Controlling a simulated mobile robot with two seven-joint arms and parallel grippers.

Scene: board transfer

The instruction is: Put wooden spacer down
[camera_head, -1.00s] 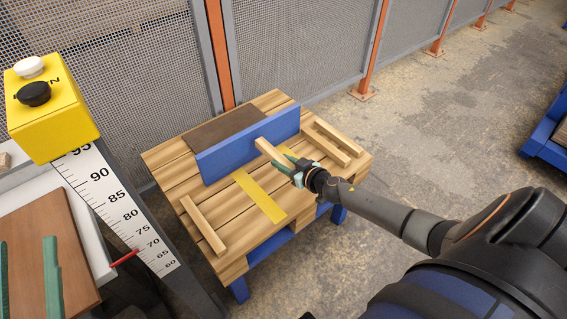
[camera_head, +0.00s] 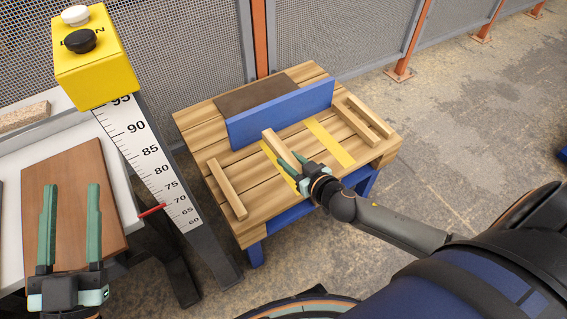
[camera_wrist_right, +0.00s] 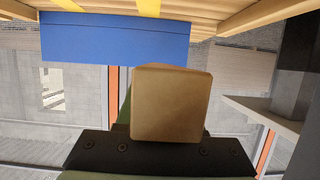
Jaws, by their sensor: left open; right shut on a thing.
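My right gripper (camera_head: 290,161) is shut on a wooden spacer (camera_head: 276,145), a light bar, over the slatted wooden table (camera_head: 195,122). The held spacer lies over the left yellow strip (camera_head: 271,155), its far end near the blue upright board (camera_head: 280,115). I cannot tell whether it touches the table. In the right wrist view the spacer's end (camera_wrist_right: 172,103) fills the middle, with the blue board (camera_wrist_right: 115,38) above it. My left gripper (camera_head: 70,210) is open and empty over a brown board (camera_head: 112,190) at the left.
Another spacer (camera_head: 228,189) lies at the table's left, and two more (camera_head: 362,118) lie at its right. A second yellow strip (camera_head: 330,143) is bare. A dark brown sheet (camera_head: 255,94) lies behind the blue board. A ruler post (camera_head: 150,155) with a yellow button box (camera_head: 95,60) stands left of the table.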

